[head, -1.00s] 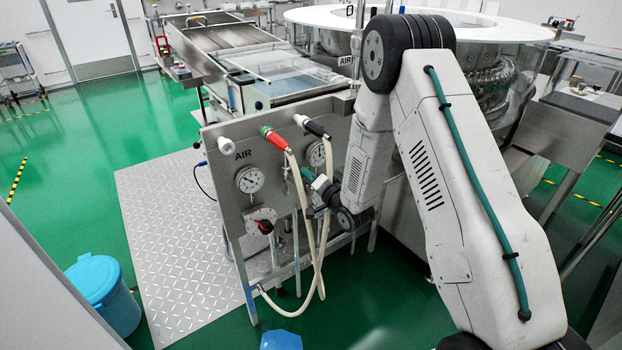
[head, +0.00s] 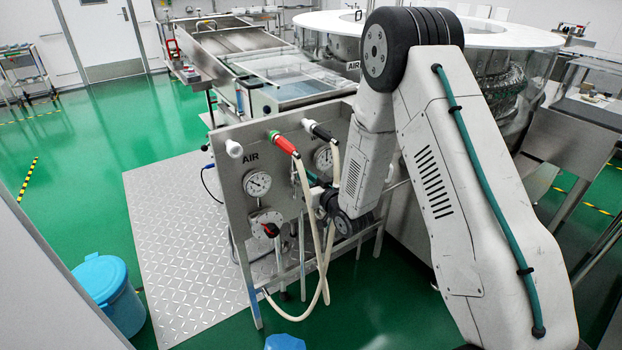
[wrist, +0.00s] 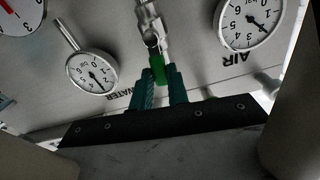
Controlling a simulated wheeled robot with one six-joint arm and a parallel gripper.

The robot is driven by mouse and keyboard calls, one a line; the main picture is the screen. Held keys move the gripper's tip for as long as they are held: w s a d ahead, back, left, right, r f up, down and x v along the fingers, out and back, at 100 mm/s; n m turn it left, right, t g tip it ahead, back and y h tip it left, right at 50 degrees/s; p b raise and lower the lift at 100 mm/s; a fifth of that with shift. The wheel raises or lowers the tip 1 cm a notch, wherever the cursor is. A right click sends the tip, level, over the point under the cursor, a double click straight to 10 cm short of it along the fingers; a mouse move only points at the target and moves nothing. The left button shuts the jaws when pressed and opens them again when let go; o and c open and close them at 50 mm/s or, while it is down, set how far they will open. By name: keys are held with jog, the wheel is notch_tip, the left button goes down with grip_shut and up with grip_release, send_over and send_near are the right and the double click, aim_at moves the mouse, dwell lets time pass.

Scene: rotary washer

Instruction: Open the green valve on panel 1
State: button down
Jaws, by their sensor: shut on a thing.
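In the wrist view the green valve handle (wrist: 158,70) hangs below a metal fitting (wrist: 151,28) on the grey panel. My gripper (wrist: 160,85) has its two teal fingers on either side of the handle and is shut on it. In the head view the panel (head: 228,200) stands in the middle, with my arm reaching in front of its right part. The green handle cannot be made out there, and my wrist hides much of that area.
The panel carries round gauges (head: 257,183), a red hose connector (head: 283,143), a black one (head: 318,131) and a red-black knob (head: 270,230). Pale hoses (head: 318,240) hang in front of it. A blue bin (head: 108,290) stands at left. The metal plate floor beside the panel is clear.

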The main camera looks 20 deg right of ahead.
jog(key=shift+a+n, duration=0.3)
jog(key=shift+n, duration=0.4)
jog(key=c, duration=1.4)
grip_release()
jog(key=shift+o, duration=0.2)
jog(key=shift+s, duration=0.15)
jog(key=v, duration=0.7)
jog(key=shift+s, duration=0.3)
jog(key=shift+d, duration=0.1)
